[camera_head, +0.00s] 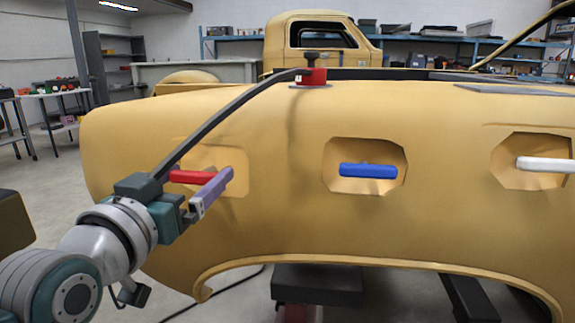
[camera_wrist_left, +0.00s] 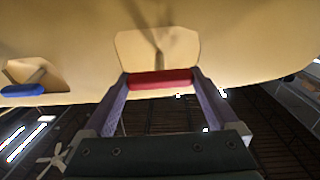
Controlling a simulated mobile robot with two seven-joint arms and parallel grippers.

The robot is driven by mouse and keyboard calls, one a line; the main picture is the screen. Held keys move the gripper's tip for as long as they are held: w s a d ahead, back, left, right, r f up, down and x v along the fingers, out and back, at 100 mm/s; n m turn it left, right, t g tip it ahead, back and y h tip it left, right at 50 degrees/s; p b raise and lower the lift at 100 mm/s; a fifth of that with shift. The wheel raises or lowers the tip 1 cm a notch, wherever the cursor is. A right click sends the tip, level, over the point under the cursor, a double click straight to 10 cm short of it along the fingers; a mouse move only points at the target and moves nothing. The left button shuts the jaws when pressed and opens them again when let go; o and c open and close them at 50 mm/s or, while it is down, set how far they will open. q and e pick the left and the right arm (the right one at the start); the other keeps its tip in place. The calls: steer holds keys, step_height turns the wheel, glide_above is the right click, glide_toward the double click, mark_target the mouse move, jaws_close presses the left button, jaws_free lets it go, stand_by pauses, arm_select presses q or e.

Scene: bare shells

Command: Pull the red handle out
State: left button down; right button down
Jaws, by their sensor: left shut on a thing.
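The red handle (camera_head: 190,176) is a short bar in front of the leftmost recess of the tan body panel (camera_head: 270,225). My left gripper (camera_head: 203,177) comes in from the lower left, with one purple finger visible at the handle's right end. In the left wrist view, the red handle (camera_wrist_left: 160,79) lies crosswise between the two purple fingertips. The fingers are shut on its ends, and the recess with a thin stem shows behind it. My right gripper is in neither view.
A blue handle (camera_head: 368,171) and a white handle (camera_head: 545,164) sit at recesses farther right. A dark bar (camera_head: 235,107) slants from a red block (camera_head: 312,76) on the panel's top down behind my left gripper. A dark block (camera_head: 318,284) stands under the wheel arch.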

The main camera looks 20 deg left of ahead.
arm_select(q)
steer(key=shift+c, duration=0.2)
jaws_free()
steer(key=shift+r, duration=0.15)
steer(key=shift+o, duration=0.2)
steer(key=shift+s, duration=0.1)
steer(key=s+d+p, duration=0.1)
steer(key=s, duration=0.8)
steer(key=shift+s+d, duration=0.4)
